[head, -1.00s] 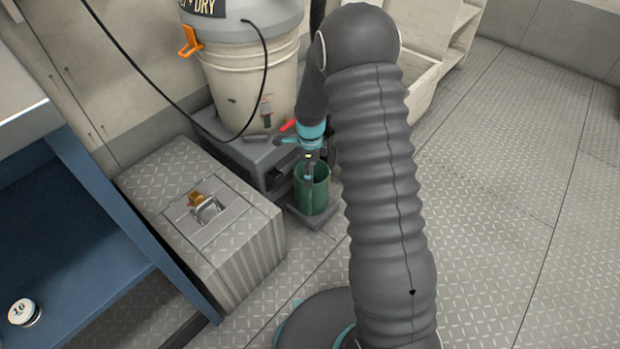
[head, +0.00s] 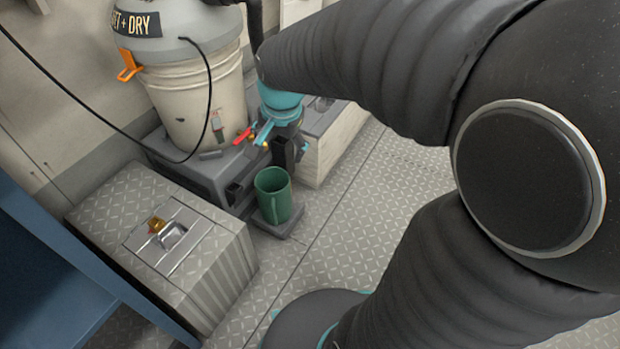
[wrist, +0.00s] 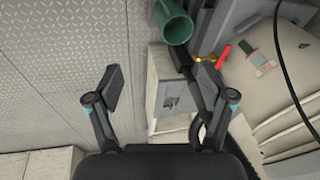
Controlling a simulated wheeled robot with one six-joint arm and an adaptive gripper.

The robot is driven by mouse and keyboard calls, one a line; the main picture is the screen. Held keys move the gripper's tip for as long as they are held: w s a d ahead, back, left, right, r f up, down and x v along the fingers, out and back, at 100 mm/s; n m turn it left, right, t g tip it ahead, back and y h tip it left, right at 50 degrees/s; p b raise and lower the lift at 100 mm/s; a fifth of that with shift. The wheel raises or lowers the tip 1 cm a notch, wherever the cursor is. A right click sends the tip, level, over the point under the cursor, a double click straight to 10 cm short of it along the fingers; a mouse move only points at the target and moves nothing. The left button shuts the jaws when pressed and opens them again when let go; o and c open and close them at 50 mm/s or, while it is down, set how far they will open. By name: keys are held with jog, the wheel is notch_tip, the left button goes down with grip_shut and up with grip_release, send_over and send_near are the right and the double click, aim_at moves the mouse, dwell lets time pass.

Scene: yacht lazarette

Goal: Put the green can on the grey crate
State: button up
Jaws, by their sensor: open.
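The green can (head: 273,195) stands upright and open-topped on a small dark plate on the floor. In the wrist view the can (wrist: 173,22) is at the top edge, beyond the fingertips and partly cut off. My gripper (wrist: 160,84) is open and empty. In the head view its dark fingers (head: 285,152) are just behind and above the can, apart from it. A grey box (head: 215,262) with a tread-plate top and ribbed side stands left of the can. A darker grey base (head: 190,172) is under the bucket. I cannot tell which is the grey crate.
A white wet-and-dry vacuum bucket (head: 195,95) with a trailing black cable stands behind the can. The grey box's top carries a latch plate (head: 170,235) with a brass piece. A blue bench (head: 50,270) is at left. Open tread-plate floor (head: 375,205) lies right of the can.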

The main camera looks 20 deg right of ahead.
jog(key=s+r+n+t, duration=0.1)
jog(key=s+n, duration=0.3)
jog(key=s, duration=0.4)
jog(key=s+r+n+t, duration=0.1)
jog(key=s+r+n, duration=0.3)
jog(key=s, duration=0.3)
jog(key=shift+s+r+n, duration=0.15)
jog(key=shift+s+n, duration=0.25)
jog(key=shift+n, duration=0.3)
